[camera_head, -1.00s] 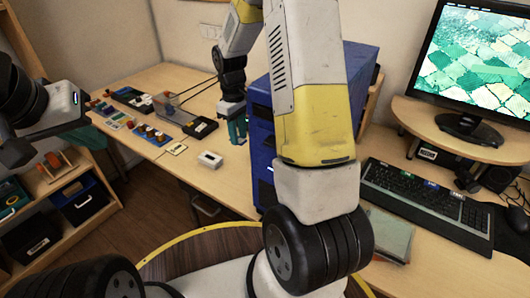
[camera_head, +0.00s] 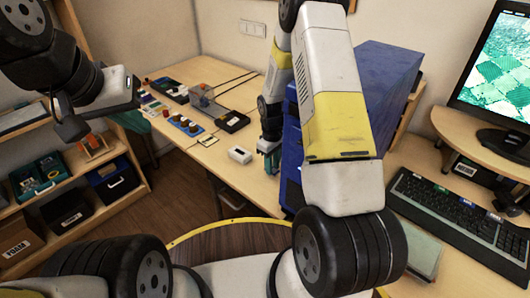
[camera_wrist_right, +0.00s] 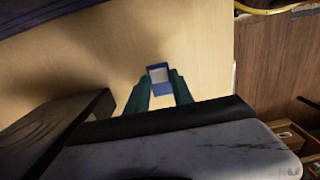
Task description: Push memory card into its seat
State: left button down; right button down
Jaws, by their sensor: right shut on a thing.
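My right gripper (camera_wrist_right: 160,88) has teal fingers shut on a small blue card with a pale label (camera_wrist_right: 158,75), seen in the right wrist view over bare tabletop. In the head view the right gripper (camera_head: 271,153) is low by the table's right part, close to the blue case and right of a small white box (camera_head: 240,155). The card cannot be made out there, and I cannot identify its seat. My left gripper (camera_head: 130,118) is at the left, away from the card; its fingers are not clear.
The wooden table (camera_head: 185,150) carries a blue board with knobs (camera_head: 186,125) and a dark device (camera_head: 232,120). A tall blue case (camera_head: 385,90) stands close beside my right arm. A keyboard (camera_head: 450,215) lies at the right. Shelves with bins (camera_head: 112,182) stand at the left.

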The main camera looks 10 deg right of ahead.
jog(key=shift+f, duration=1.15)
jog(key=shift+s+f, duration=0.1)
jog(key=shift+f, duration=0.3)
jog(key=c, duration=1.1)
grip_release()
